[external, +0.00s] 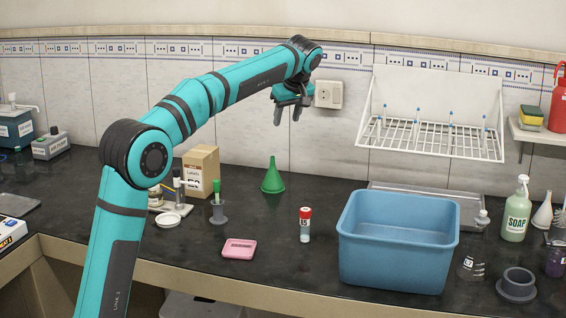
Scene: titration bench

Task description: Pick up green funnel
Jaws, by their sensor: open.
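The green funnel (272,180) stands on the dark bench near the wall, with its wide rim down and its narrow stem up. Nothing hides it in the external view. My gripper (287,118) is above the bench, higher than the funnel and a little to its right in the picture. Its fingers point down, open and empty, apart from the funnel.
A cardboard box (201,170) is left of the funnel. A wire rack (432,139) hangs on the wall at right.

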